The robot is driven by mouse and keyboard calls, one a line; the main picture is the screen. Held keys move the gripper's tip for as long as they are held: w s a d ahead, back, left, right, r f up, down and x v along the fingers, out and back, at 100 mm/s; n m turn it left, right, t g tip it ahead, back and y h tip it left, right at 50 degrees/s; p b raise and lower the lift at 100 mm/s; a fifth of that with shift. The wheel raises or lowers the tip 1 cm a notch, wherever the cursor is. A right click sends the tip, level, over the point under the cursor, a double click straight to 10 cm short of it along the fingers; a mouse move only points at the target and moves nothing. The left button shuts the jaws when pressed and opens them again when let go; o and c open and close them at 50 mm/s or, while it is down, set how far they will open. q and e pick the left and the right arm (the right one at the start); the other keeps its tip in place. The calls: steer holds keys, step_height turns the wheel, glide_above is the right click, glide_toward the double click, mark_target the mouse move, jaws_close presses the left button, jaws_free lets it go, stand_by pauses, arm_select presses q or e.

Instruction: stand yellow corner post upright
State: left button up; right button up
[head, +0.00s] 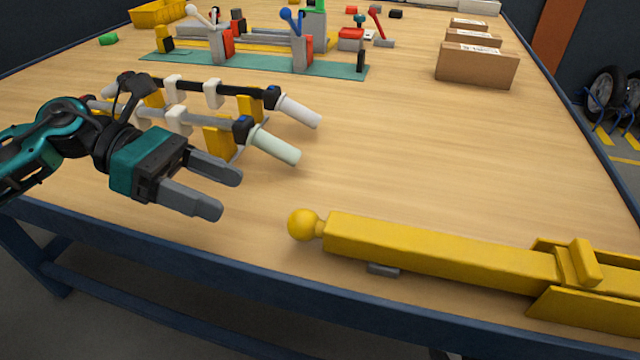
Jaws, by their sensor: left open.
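The yellow corner post (440,251) lies flat along the front right of the table, with a ball knob (303,224) at its left end. Its right end sits in a yellow bracket (585,300) that runs out of the picture. A small grey block (383,269) shows under the post near the knob end. My left gripper (217,190) is open and empty, to the left of the knob and apart from it, with its fingers pointing right. My right gripper is not in view.
A conveyor frame with two white-ended bars (275,145) lies just behind my left gripper. A green mat (260,66) with lever fixtures and cardboard boxes (477,66) stand farther back. The middle right of the wooden table (400,150) is clear. A blue edge (190,255) borders the front.

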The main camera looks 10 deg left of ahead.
mark_target(306, 223)
arm_select(q)
steer(key=shift+w, duration=0.2)
steer(key=shift+d+f, duration=0.1)
steer(key=shift+d, duration=0.15)
steer(key=x, duration=1.1)
steer(key=shift+d+b, duration=0.2)
steer(key=shift+b, duration=0.1)
steer(key=shift+d+f, duration=0.2)
steer(key=shift+d, duration=0.25)
